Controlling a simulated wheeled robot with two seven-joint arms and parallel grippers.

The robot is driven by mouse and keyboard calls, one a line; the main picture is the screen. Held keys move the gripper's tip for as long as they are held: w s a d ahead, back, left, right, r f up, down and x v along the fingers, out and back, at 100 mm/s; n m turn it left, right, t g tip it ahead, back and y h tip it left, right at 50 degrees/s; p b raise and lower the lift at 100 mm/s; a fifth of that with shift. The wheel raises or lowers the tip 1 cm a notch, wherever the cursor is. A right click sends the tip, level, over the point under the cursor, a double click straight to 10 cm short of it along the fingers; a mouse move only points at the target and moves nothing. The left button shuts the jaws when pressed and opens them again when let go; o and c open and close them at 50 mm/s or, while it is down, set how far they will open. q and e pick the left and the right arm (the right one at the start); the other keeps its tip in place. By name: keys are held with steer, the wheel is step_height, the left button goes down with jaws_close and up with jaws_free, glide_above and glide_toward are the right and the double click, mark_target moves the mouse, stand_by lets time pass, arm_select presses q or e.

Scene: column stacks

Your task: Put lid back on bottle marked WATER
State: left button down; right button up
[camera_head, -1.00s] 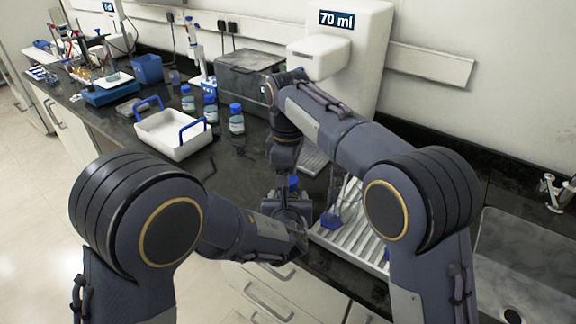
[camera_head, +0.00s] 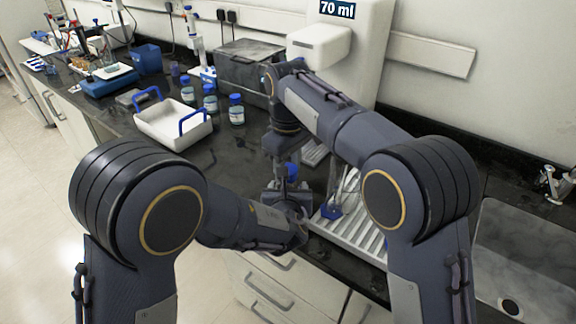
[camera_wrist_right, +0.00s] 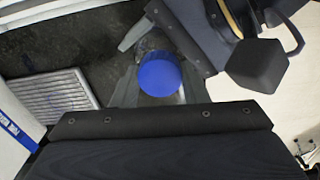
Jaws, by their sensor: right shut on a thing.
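A blue lid (camera_head: 291,170) shows between my two grippers, low in the middle of the head view. In the right wrist view the round top of the lid (camera_wrist_right: 159,75) faces the camera, between the grey fingers of my right gripper (camera_wrist_right: 158,92). My right gripper (camera_head: 288,165) points down from above and is shut on the lid. My left gripper (camera_head: 286,190) is just below it, coming in from the left. No WATER label can be read.
Several blue-capped bottles (camera_head: 236,110) stand behind a white tray with blue handles (camera_head: 165,135). A ribbed draining rack (camera_head: 345,235) lies to the right of the grippers, with a sink (camera_head: 530,260) beyond. A white dispenser (camera_head: 320,50) marked 70 ml stands behind.

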steer(key=m, duration=0.6)
steer(key=shift+m, duration=0.3)
steer(key=o, duration=1.2)
steer(key=shift+c, duration=0.2)
step_height(320, 180, up, 12)
arm_select(q)
steer(key=shift+c, duration=1.4)
jaws_free()
